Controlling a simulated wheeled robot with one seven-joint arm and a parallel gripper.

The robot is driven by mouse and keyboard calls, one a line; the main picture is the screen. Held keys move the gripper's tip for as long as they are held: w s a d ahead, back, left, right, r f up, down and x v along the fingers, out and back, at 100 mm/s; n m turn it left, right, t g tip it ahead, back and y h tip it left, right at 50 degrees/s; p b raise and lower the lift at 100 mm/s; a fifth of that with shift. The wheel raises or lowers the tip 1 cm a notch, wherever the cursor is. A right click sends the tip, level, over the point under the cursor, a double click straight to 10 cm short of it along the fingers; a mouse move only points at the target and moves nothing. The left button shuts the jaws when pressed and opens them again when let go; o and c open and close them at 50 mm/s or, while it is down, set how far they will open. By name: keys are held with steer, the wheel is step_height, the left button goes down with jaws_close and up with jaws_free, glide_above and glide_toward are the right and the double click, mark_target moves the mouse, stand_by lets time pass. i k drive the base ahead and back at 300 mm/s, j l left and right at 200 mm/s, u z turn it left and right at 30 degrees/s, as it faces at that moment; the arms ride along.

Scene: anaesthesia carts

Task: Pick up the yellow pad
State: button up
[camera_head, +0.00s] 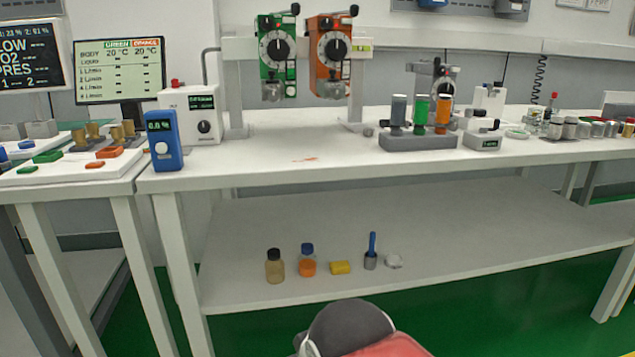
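The yellow pad (340,267) is a small flat block lying on the white lower shelf (450,240) of the middle bench, near the shelf's front edge. An orange-bodied jar with a blue cap (307,262) stands just to its left. A grey pot with a blue handle (371,254) stands to its right. A rounded dark grey and red part, likely of my own arm, shows at the bottom centre, below and in front of the pad. My gripper's fingers are not in view.
A dark-capped amber bottle (274,267) and a small whitish lump (394,261) share the shelf. The bench top (280,165) overhangs it. A blue meter (164,140) stands at the top's front left edge. The shelf's right side is clear.

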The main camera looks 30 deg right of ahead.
mark_target(343, 267)
steer(key=i+l, duration=0.1)
steer(key=l, duration=0.3)
steer(key=i+l, duration=0.1)
steer(key=l, duration=0.3)
steer(key=i+l, duration=0.1)
steer(key=l, duration=0.3)
steer(key=i+l, duration=0.1)
steer(key=l, duration=0.3)
steer(key=u, duration=0.05)
